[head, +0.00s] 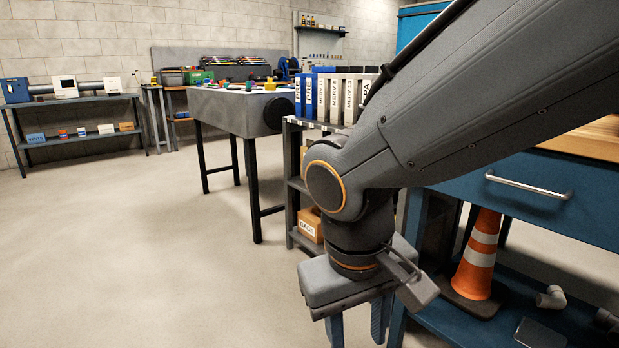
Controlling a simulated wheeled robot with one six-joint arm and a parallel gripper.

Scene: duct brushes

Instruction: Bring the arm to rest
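My arm reaches in from the upper right and bends down at an elbow with an orange ring. My gripper (358,328) hangs at its end, pointing down, in the lower middle of the head view. Its two bluish fingers stand apart with a gap between them, and I see nothing held. The fingertips run close to the bottom edge of the picture. The gripper is in front of the blue workbench (515,193), to the left of its drawer. My arm hides part of the bench and the shelf behind it.
An orange traffic cone (479,255) and grey pipe fittings (551,297) are on the bench's lower shelf. Binders (335,97) stand on a rack behind my arm. A grey duct on legs (228,110) is further back. The floor (130,260) at left is clear.

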